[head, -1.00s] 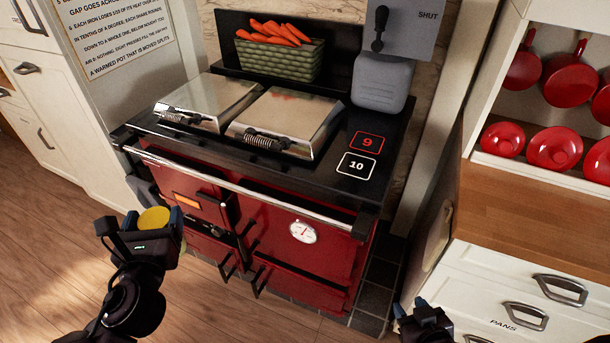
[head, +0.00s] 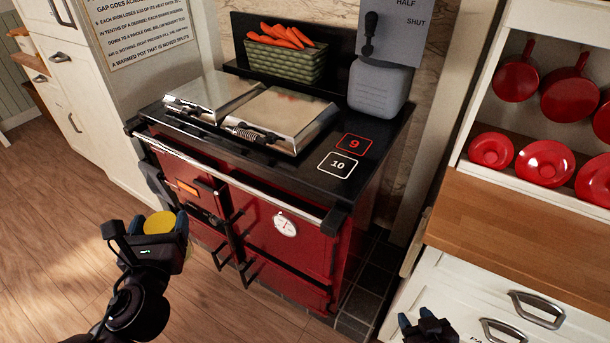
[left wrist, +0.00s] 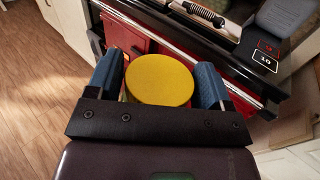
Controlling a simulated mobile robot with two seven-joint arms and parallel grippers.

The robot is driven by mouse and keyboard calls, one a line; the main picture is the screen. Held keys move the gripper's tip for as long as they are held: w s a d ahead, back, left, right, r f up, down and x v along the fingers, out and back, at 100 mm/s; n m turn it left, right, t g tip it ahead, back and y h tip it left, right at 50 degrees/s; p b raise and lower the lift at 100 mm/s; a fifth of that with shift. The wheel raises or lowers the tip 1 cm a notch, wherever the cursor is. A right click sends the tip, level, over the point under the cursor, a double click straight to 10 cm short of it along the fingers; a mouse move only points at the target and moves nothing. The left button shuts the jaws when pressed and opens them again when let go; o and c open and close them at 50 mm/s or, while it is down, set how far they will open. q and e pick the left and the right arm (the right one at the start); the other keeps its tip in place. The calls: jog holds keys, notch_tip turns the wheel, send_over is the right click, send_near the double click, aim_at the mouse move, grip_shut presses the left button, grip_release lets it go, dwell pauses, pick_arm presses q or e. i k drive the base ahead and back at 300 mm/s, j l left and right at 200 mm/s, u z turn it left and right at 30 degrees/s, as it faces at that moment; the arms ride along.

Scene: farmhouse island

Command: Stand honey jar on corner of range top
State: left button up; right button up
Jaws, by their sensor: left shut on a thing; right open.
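My left gripper (head: 162,232) is shut on the honey jar, whose round yellow lid (head: 161,221) shows between the fingers. In the left wrist view the yellow lid (left wrist: 159,80) fills the space between the blue fingertips; most of the jar's body is hidden. The jar is held in front of the red range (head: 290,237), left of its front and below its top. The black range top (head: 310,172) has two shut metal lids and bare corner space at the front right, near squares marked 9 (head: 354,145) and 10 (head: 338,165). My right gripper (head: 424,322) is low at the right, open.
A green basket of carrots (head: 285,62) and a grey container (head: 378,87) stand at the back of the range. A chrome rail (head: 230,180) runs along its front edge. A white dresser with drawers (head: 500,300) and red pans stands to the right.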

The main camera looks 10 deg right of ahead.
aim_at(337, 165)
jog(key=k+l, duration=0.1)
jog(key=l, duration=0.25)
jog(key=k+l+u, duration=0.1)
jog(key=l, duration=0.25)
jog(key=k+l, duration=0.1)
jog(key=l, duration=0.25)
jog(key=k+l+u, duration=0.1)
jog(key=l, duration=0.25)
